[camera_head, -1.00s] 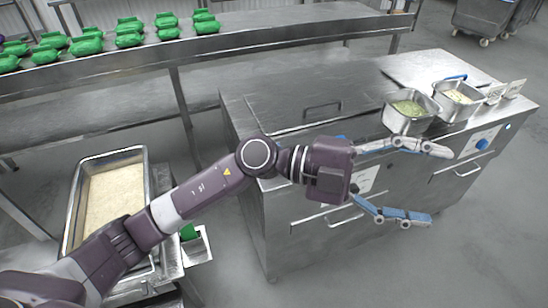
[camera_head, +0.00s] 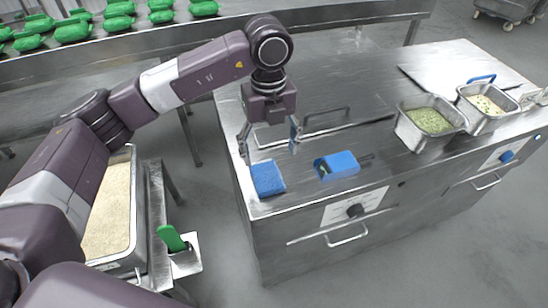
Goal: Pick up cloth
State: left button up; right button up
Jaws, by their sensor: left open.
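The blue cloth (camera_head: 268,178) lies folded near the front left corner of the steel counter (camera_head: 285,205). My left gripper (camera_head: 269,146) points down just above and behind the cloth. Its two fingers are spread apart with nothing between them. The left fingertip is close to the cloth's back left edge; whether it touches cannot be told. My right gripper is not in view.
Two steel pans, one with green food (camera_head: 430,122) and one with pale food (camera_head: 487,105), stand at right. A rice tray (camera_head: 134,215) and a green-handled tool (camera_head: 172,239) are at lower left.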

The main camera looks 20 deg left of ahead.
aim_at(266, 174)
pick_arm(q)
jog(key=shift+w+a+f, duration=0.1)
jog(key=shift+a+f, duration=0.05)
jog(key=shift+f, duration=0.05)
jog(key=f, duration=0.1)
jog(key=s+f+p, duration=0.1)
jog(key=f+p, duration=0.1)
jog(key=shift+s+a+f, duration=0.1)
jog(key=shift+s+a, duration=0.1)
jog(key=shift+s, duration=0.15)
jog(key=f, duration=0.2)
jog(key=shift+w+f+p, duration=0.2)
jog(key=shift+f+p, duration=0.1)
jog(key=shift+f, duration=0.45)
jog(key=c, duration=1.1)
jog(key=shift+c, duration=0.2)
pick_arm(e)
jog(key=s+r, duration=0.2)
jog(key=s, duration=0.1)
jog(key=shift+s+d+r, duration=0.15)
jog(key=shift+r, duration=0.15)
pick_arm(q)
jog(key=shift+r, duration=0.15)
